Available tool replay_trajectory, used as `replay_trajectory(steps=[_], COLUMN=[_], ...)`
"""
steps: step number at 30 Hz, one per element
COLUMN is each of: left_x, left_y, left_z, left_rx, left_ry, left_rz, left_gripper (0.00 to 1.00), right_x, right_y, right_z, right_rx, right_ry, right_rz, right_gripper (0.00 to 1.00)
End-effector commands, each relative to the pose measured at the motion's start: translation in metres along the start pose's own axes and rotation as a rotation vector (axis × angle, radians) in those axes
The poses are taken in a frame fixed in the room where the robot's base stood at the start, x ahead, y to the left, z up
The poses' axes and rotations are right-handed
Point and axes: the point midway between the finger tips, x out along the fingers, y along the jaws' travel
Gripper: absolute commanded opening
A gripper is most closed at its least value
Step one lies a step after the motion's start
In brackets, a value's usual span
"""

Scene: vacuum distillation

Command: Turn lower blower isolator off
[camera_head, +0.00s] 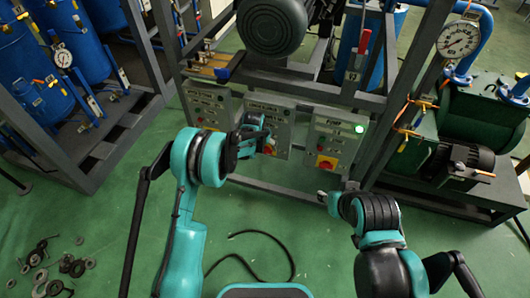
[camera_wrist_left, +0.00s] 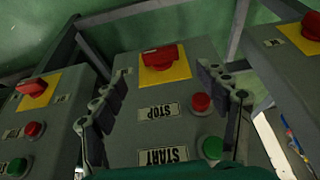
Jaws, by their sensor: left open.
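The middle control box (camera_head: 283,112) has a small label too small to read for certain; my left gripper (camera_head: 262,140) is in front of it. In the left wrist view, upside down, this box has a red isolator knob (camera_wrist_left: 163,55) on a yellow plate (camera_wrist_left: 178,72), with a red STOP button (camera_wrist_left: 200,102) and a green START button (camera_wrist_left: 212,147). My left gripper (camera_wrist_left: 160,75) is open, its fingers on either side of the knob with gaps and nothing between them. The head view mostly hides this knob. My right gripper (camera_head: 326,199) is low, right of centre; its fingers are unclear.
A similar box (camera_head: 207,104) stands to the left. Another to the right (camera_head: 333,137) has a lit green lamp (camera_head: 359,128) and its own red isolator (camera_head: 326,163). Grey frame posts stand close by. Loose metal parts (camera_head: 52,262) and a black cable (camera_head: 262,234) lie on the floor.

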Motion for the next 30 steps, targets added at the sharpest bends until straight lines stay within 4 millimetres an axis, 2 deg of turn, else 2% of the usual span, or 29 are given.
replay_trajectory(steps=[12, 17, 25, 26, 30], left_x=[0.064, 0.076, 0.076, 0.076, 0.076], left_y=[0.0, 0.0, 0.0, 0.0, 0.0], left_z=[0.001, 0.001, 0.0, 0.0, 0.0], left_rx=[0.0, 0.0, -0.001, 0.0, 0.0], left_ry=[0.0, 0.0, 0.0, 0.0, 0.0], left_rz=[0.0, 0.0, 0.0, 0.0, 0.0], left_gripper=[0.74, 0.74, 0.74, 0.71, 0.35], right_x=[0.022, 0.025, 0.025, 0.025, 0.025], right_y=[0.0, 0.0, 0.0, 0.0, 0.0], right_z=[0.016, 0.018, 0.018, 0.018, 0.018], right_rx=[0.0, 0.0, 0.0, 0.0, 0.0], right_ry=[0.0, 0.0, 0.0, 0.0, 0.0], right_rz=[0.0, 0.0, 0.0, 0.0, 0.0], right_gripper=[0.4, 0.4, 0.4, 0.4, 0.4])
